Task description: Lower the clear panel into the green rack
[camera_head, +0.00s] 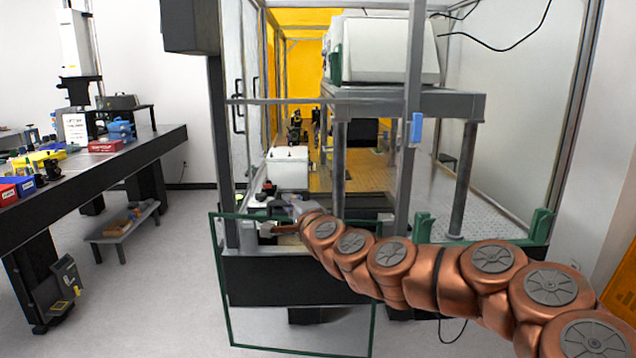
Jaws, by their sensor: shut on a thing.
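The clear panel (222,285) is a see-through sheet with a thin dark green frame. It hangs upright in front of the left part of the enclosure, its lower edge well below the dark front beam. My gripper (268,229) is at the panel's upper part, shut on it; the exact contact is small and hard to make out. The green rack (541,227) shows as green uprights at the front right of the enclosure, with another upright (422,228) to the left. My copper arm hides part of the rack's lower portion. The panel is left of the rack, apart from it.
A dark front beam (290,280) runs behind the panel. A dark workbench (90,180) with coloured boxes and a low grey stool (122,229) stand left. The floor between is clear.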

